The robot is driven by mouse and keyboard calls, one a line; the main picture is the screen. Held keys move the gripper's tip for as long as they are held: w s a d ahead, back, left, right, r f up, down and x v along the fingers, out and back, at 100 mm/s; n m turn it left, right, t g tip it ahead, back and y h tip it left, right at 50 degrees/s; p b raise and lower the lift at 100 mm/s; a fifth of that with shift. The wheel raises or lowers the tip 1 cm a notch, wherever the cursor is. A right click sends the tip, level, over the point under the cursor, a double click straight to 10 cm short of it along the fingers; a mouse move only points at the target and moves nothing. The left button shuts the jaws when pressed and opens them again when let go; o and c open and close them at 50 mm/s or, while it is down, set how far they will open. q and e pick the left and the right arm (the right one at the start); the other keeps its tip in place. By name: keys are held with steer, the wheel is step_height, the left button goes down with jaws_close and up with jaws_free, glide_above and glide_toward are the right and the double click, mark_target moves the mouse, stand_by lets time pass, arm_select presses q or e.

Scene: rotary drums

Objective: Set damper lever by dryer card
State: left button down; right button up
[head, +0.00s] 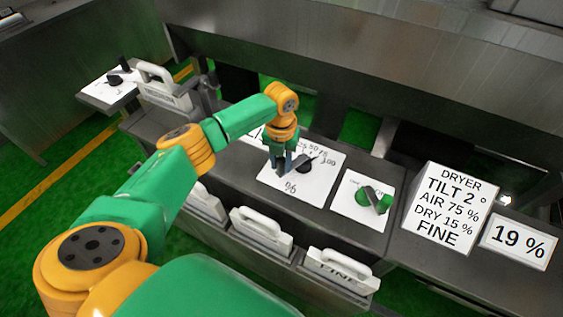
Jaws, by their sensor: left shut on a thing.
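The white damper plate (321,188) lies on the grey bench and carries printed numbers; 50, 75 and 00 show, with a % sign at its near side. The damper lever (305,165) is dark, with a round black hub at the plate's middle. My left gripper (284,165) is lowered over the plate's left part and is shut on the lever; its fingers hide the lever's end, so I cannot tell the exact reading. The dryer card (443,208) stands at the right and reads TILT 2 °, AIR 75 %, DRY 15 %, FINE. My right gripper is not in view.
A smaller white plate with a green-knobbed lever (367,198) lies right of the damper plate. A 19 % sign (518,242) stands at far right. White handled plates (262,230) line the bench front, one marked FINE. Another lever plate (110,86) is at far left.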

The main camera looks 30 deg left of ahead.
arm_select(q)
steer(key=shift+a, duration=0.1)
stand_by(0.4)
steer(key=c, duration=0.6)
jaws_free()
steer(key=shift+w, duration=0.1)
step_height(320, 180, up, 7)
steer(key=shift+r+b, duration=0.1)
steer(key=shift+b, duration=0.55)
